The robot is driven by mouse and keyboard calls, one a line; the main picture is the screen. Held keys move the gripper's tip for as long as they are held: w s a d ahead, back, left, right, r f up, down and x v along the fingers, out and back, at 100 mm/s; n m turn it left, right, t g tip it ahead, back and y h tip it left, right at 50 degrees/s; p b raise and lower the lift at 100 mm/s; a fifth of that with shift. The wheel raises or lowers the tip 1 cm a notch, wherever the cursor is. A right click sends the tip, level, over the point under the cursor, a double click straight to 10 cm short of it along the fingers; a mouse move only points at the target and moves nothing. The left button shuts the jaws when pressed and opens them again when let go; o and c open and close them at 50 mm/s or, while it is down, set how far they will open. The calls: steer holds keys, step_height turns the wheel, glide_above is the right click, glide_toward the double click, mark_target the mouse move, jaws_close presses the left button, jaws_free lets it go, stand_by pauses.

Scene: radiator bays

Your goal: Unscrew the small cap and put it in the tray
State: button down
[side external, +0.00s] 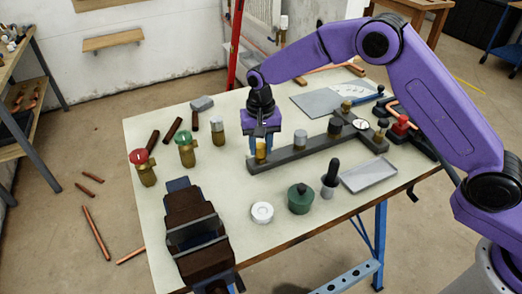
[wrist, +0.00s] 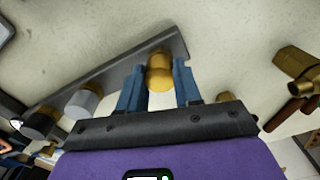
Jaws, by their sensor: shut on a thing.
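A dark manifold bar (side external: 292,157) lies across the table, with several caps and fittings along it. My gripper (side external: 262,140) points down over the bar's left end and is shut on a small brass cap (side external: 261,152). In the wrist view the brass cap (wrist: 159,75) sits between the two blue fingers of my gripper (wrist: 158,88), with the bar (wrist: 115,68) behind it. I cannot tell whether the cap is still seated on its stub.
A grey cap (side external: 300,140) and a darker cap (side external: 335,127) stand on the bar. A green pot (side external: 300,198), a black-topped grey item (side external: 330,180) and a white roll (side external: 262,212) stand in front. Valves (side external: 186,150) and a vise (side external: 195,235) are at left.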

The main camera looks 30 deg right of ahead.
steer(key=n, duration=1)
steer(key=shift+n, duration=0.3)
steer(key=c, duration=1)
jaws_free()
steer(key=shift+o, duration=0.2)
